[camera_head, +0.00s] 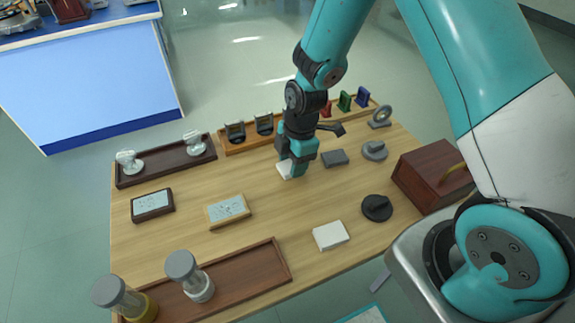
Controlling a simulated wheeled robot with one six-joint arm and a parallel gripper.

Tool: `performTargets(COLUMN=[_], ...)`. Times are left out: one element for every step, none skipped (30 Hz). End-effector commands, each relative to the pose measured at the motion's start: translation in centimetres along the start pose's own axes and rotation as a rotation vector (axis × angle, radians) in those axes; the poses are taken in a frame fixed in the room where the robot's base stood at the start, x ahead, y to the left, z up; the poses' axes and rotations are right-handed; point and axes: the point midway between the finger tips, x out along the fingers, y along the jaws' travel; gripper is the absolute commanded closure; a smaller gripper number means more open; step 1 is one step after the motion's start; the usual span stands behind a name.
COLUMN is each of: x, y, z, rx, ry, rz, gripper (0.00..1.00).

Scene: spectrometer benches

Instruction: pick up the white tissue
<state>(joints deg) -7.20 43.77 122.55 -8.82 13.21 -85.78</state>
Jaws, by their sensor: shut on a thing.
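My gripper (293,172) points down over the middle of the wooden table. It is shut on a small flat white piece, which looks like the white tissue (284,169). The tissue's left part shows beside the fingers, and the rest is hidden behind them. It is at or just above the table top; I cannot tell if it touches. A second white thing, a flat square pad (331,235), lies apart near the table's front edge.
The wooden table (290,217) holds a dark grey block (334,158), round black piece (376,207) and framed plate (229,211) near my gripper. A brown box (430,175) stands at right. Racks line the back; a brown tray (245,281) with jars is in front.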

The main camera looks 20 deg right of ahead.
Motion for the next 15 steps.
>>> performTargets(x=[-0.6,-1.0,-1.7,-2.3,-3.0,-4.1,-5.0,-6.0,-7.3,-8.2,-9.2,-10.4,-11.3,-12.1,-13.2], y=[0.1,0.1,0.1,0.1,0.1,0.1,0.1,0.1,0.1,0.1,0.1,0.1,0.1,0.1,0.1], z=[-0.1,-0.2,-0.2,-0.3,-0.5,-0.6,-0.8,-0.9,-1.1,-1.2,-1.4,-1.5,-1.7,-1.8,-2.0], rx=[0.000,0.000,-0.001,-0.001,-0.001,-0.001,-0.001,-0.001,0.000,0.000,0.000,-0.001,-0.001,-0.001,0.000], ry=[0.000,0.000,0.000,0.000,0.001,0.001,0.001,0.001,0.000,0.000,0.000,0.000,0.000,0.000,0.000], rz=[0.003,0.004,0.005,0.005,0.007,0.008,0.008,0.009,0.009,0.010,0.010,0.009,0.009,0.008,0.008], gripper=[0.74,0.74,0.74,0.74,0.74,0.74,0.74,0.74,0.74,0.74,0.74,0.74,0.74,0.74,0.74])
